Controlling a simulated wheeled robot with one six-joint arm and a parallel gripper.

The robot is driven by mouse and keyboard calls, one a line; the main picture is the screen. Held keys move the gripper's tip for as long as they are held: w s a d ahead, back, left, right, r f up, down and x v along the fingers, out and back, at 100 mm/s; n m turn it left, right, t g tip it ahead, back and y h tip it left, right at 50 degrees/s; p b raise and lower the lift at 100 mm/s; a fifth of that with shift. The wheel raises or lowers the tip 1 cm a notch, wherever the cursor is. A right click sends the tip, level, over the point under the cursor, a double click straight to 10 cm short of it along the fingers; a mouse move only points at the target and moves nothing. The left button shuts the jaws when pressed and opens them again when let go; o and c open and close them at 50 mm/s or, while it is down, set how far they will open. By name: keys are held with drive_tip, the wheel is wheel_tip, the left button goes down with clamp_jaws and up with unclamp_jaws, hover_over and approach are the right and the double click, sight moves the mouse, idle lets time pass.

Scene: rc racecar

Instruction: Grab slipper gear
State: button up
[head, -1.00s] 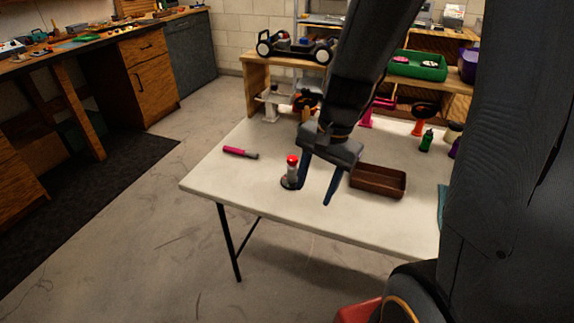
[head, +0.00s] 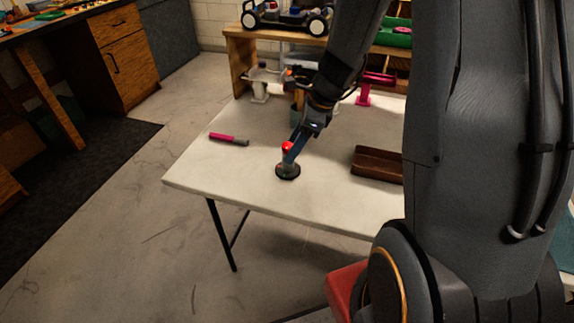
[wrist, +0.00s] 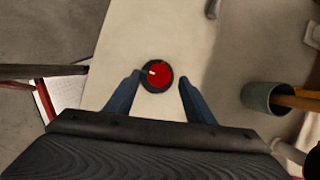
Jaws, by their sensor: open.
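A small upright piece with a red top and a dark round base (head: 287,171), which I take to be the slipper gear, stands on the white table near its front left. My gripper (head: 295,148) is right at it in the head view and hides part of its middle. In the wrist view the piece shows from above as a red disc with a dark rim (wrist: 158,76). The open blue fingers of my gripper (wrist: 159,82) lie on either side of it in the picture, with a gap on both sides. I cannot tell how far above the table the fingertips are.
A pink and dark pen-like tool (head: 229,139) lies to the left on the white table (head: 225,180). A brown tray (head: 377,163) lies to the right. A grey-green cup with orange handles (wrist: 268,98) stands to the right in the wrist view. A wooden shelf (head: 240,62) stands behind.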

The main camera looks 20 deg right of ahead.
sight(285, 172)
drive_tip(key=x, duration=0.5)
drive_tip(key=shift+s+d+f, duration=0.15)
drive_tip(key=shift+s+f, duration=0.05)
drive_tip(key=shift+f, duration=0.1)
drive_tip(key=c, duration=1.2)
